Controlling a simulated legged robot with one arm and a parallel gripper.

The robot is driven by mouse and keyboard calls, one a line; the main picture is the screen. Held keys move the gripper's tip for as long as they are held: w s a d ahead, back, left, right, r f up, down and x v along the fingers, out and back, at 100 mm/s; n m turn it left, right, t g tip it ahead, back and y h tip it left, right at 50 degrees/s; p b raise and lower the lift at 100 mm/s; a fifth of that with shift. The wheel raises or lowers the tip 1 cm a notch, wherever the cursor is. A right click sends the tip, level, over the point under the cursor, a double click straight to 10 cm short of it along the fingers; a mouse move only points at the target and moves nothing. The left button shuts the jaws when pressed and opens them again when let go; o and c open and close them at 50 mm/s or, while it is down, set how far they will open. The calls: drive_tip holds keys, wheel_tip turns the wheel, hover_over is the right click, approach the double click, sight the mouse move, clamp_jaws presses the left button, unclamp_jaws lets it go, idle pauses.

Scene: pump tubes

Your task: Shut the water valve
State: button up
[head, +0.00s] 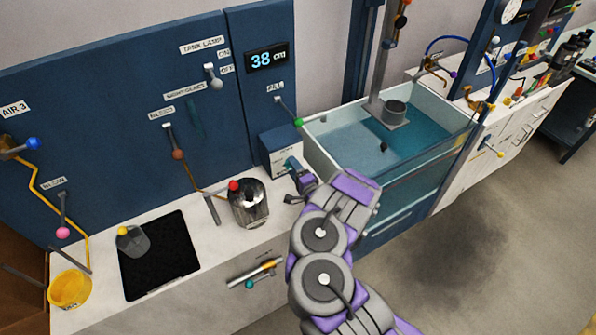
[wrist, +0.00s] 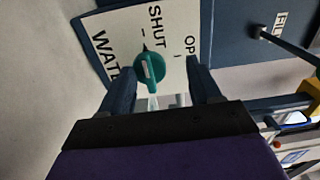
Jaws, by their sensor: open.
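The water valve is a teal round knob (wrist: 149,68) with a raised bar, on a white panel (wrist: 118,22) lettered WATER, SHUT and OPEN, the words partly cut off or covered. The bar runs roughly up and down in the wrist view; which word it points to I cannot tell for sure. My gripper (wrist: 160,78) is open, with one finger on each side of the knob and a gap to both. In the head view my gripper (head: 297,178) is at the blue valve box (head: 280,138), and the knob is mostly hidden by it.
A water tank (head: 335,160) stands right of the valve box. A dark jug with a red cap (head: 248,203) stands close on the left on the white counter (head: 215,255). A green-tipped FILL lever (head: 298,122) juts out above the box. A display (head: 267,57) reads 38 cm.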

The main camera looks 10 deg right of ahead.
drive_tip(key=shift+w+a+r, duration=0.15)
drive_tip(key=shift+w+a, duration=0.1)
drive_tip(key=shift+a, duration=0.2)
idle(0.3)
drive_tip(key=shift+s+d+f+p, duration=0.3)
drive_tip(key=shift+s+f+p, duration=0.5)
drive_tip(key=shift+f, duration=0.1)
drive_tip(key=p+v, duration=0.1)
drive_tip(key=v, duration=0.3)
drive_tip(key=d+p+v, duration=0.1)
drive_tip(key=v, duration=0.3)
drive_tip(key=r+p+v, duration=0.1)
drive_tip(key=p+v, duration=0.1)
drive_tip(key=v, duration=0.3)
drive_tip(key=shift+w+d, duration=0.25)
drive_tip(key=shift+w, duration=0.05)
drive_tip(key=shift+a+p+v, duration=0.2)
drive_tip(key=shift+p+v, duration=0.25)
drive_tip(key=shift+v, duration=1.4)
drive_tip(key=shift+a, duration=0.1)
